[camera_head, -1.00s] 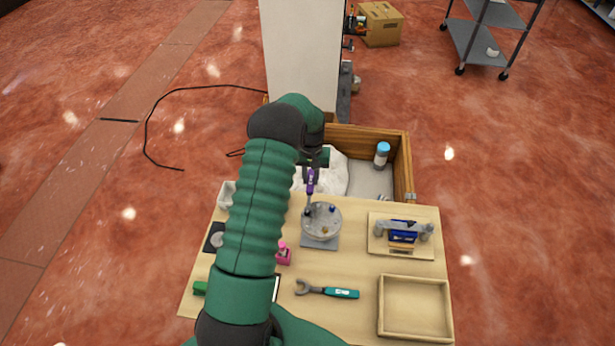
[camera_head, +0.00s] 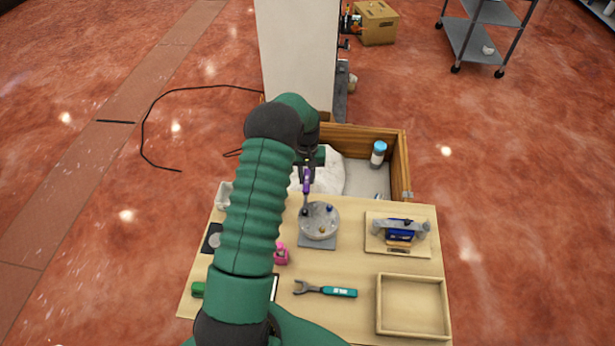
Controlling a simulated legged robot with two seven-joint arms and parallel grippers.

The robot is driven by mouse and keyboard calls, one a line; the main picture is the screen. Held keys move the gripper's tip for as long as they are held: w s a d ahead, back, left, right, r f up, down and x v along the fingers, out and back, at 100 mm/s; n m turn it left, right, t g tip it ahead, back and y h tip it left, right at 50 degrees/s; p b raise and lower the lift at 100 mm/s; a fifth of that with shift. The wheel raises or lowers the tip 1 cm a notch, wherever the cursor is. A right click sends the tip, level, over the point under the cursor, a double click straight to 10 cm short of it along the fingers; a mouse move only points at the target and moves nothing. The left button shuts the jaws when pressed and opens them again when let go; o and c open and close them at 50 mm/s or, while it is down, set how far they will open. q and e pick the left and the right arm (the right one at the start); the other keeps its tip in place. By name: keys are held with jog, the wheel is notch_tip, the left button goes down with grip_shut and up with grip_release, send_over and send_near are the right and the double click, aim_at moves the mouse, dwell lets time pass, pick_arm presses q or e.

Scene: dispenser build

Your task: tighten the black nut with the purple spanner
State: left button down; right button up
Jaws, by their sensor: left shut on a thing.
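The purple spanner (camera_head: 306,183) stands nearly upright over the round grey disc (camera_head: 319,221) on the table. My left gripper (camera_head: 306,168) is shut on the spanner's upper end, behind the disc. The spanner's dark lower end meets the black nut (camera_head: 304,211) at the disc's left edge. The parts are too small to tell whether the jaw is seated around the nut or only touches it. A blue and a brass-coloured piece also sit on the disc. My right gripper is not in view.
A teal spanner (camera_head: 325,289) lies in front of the disc. A pink object (camera_head: 281,254) is left of it. An empty wooden tray (camera_head: 412,276) is at front right, with a holder board (camera_head: 371,246) behind it. A wooden crate (camera_head: 400,165) stands beyond the table.

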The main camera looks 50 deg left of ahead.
pick_arm(q)
jog(key=shift+r+p, duration=1.3)
jog(key=shift+r, duration=0.65)
